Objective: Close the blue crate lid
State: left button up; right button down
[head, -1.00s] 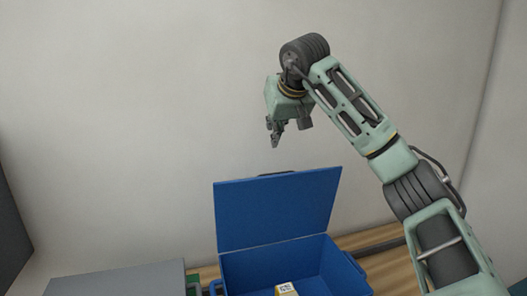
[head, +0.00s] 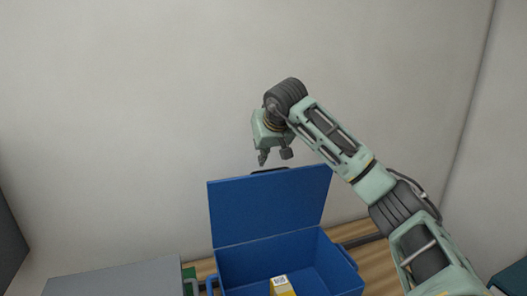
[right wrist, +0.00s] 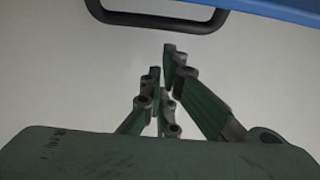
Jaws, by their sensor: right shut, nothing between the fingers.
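The blue crate (head: 232,262) stands on the wooden counter with its blue lid (head: 268,212) raised upright at the back. A dark handle (head: 285,170) sits on the lid's top edge. The handle (right wrist: 155,21) and a strip of the blue lid (right wrist: 275,10) show at the top of the right wrist view. My right gripper (head: 264,160) is shut and empty, just above the lid's top edge near the handle. Its fingers (right wrist: 168,95) point toward the handle in the right wrist view, with a gap between. My left gripper is not in view.
A yellow box with a white label (head: 283,287) is inside the crate. A grey flat-topped container (head: 115,280) stands left of the crate, with a green edge beside it. A pale wall (head: 110,120) rises behind. A dark teal object (head: 512,280) is at the lower right.

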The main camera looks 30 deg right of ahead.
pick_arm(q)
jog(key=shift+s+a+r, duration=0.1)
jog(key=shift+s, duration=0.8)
pick_arm(e)
jog(key=shift+s+a+f, duration=0.15)
jog(key=shift+s+f, duration=0.05)
jog(key=shift+s, duration=0.3)
